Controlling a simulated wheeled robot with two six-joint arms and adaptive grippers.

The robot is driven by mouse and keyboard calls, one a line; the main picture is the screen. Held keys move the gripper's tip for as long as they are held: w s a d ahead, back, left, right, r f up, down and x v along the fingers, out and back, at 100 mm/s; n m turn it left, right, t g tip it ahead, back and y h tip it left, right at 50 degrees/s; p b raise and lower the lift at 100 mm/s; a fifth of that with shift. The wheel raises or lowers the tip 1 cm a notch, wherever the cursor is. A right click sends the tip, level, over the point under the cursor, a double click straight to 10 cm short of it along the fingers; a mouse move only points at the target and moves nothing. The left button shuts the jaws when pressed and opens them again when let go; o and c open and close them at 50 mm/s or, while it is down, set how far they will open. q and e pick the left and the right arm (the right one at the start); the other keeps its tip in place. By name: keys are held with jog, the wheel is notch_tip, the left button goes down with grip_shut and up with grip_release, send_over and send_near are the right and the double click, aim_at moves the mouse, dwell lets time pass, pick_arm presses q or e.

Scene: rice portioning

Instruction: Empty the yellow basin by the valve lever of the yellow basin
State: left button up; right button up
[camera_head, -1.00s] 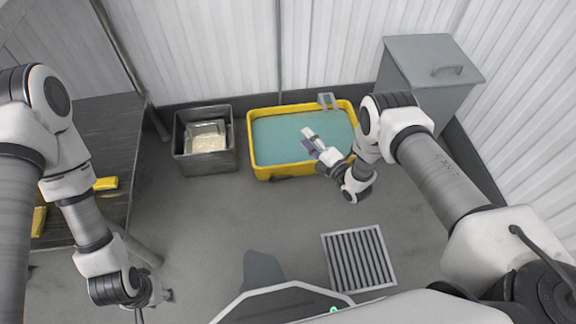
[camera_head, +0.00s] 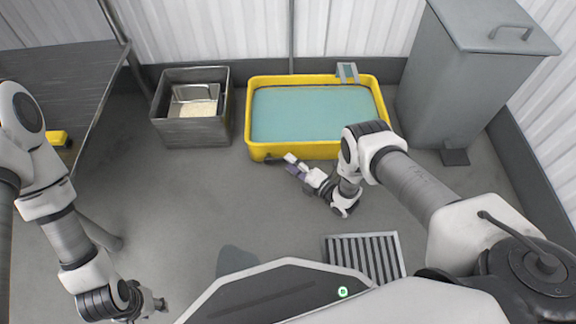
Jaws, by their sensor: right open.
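The yellow basin (camera_head: 256,150) stands on the floor against the back wall and holds blue-green liquid (camera_head: 315,112). A small dark part, possibly the valve lever (camera_head: 274,159), shows low at its front left. My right gripper (camera_head: 290,164) is open, just in front of the basin's front wall and close to that dark part. I cannot tell whether they touch. My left gripper (camera_head: 158,303) hangs low at the bottom left, far from the basin. Its fingers are too small to tell open from shut.
A grey metal bin (camera_head: 195,132) with a tray and pale contents stands left of the basin. A tall grey lidded bin (camera_head: 452,95) stands to the right. A floor grate (camera_head: 365,258) lies in front. A dark table (camera_head: 70,75) is at the left. The middle floor is clear.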

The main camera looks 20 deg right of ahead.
jog(key=shift+x, duration=1)
grip_shut()
jog(key=shift+r, duration=0.1)
